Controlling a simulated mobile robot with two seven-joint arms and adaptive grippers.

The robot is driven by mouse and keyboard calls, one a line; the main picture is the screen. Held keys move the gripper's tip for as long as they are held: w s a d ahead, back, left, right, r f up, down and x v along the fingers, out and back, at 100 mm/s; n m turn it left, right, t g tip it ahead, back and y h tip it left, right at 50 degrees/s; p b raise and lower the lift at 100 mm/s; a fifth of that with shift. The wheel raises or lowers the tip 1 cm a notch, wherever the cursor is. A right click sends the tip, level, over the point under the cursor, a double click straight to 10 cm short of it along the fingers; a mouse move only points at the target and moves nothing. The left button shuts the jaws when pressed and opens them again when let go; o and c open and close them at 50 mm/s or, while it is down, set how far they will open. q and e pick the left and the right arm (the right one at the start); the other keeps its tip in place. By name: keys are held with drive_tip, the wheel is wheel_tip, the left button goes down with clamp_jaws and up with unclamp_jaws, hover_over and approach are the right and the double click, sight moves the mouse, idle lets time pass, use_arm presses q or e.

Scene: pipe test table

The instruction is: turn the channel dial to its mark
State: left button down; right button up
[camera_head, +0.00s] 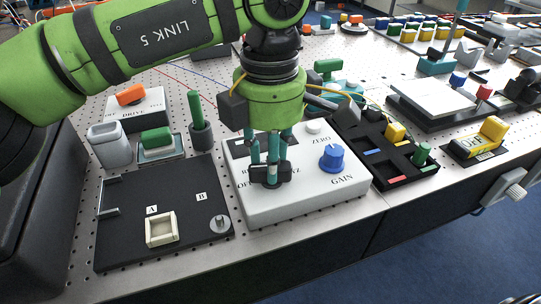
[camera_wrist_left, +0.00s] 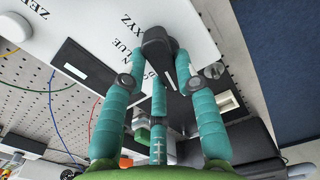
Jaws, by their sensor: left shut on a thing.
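The channel dial is a black knob (camera_head: 268,182) on top of a white instrument box (camera_head: 310,192), left of a blue GAIN knob (camera_head: 331,157). My left gripper (camera_head: 270,166) points down from above with its teal fingers shut around the dial. In the left wrist view the dark dial (camera_wrist_left: 158,40) shows between the fingertips (camera_wrist_left: 162,60). Printed words around it, XYZ and BLUE among them, are partly covered by the fingers. My right gripper is not in view.
A white ZERO button (camera_head: 314,127) sits on the same box. A black board (camera_head: 125,236) with a cream tray (camera_head: 161,229) lies at the left. A black compartment tray (camera_head: 404,178) with coloured blocks stands close at the right. A green peg (camera_head: 195,108) stands behind.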

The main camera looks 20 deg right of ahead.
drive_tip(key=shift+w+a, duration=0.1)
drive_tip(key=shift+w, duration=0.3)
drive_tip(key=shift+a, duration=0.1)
use_arm(q)
drive_tip(key=c, duration=0.9)
unclamp_jaws()
drive_tip(key=shift+c, duration=0.2)
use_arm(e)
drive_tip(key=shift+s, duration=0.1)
use_arm(q)
wheel_tip(320, 180, up, 12)
drive_tip(key=shift+r, duration=0.1)
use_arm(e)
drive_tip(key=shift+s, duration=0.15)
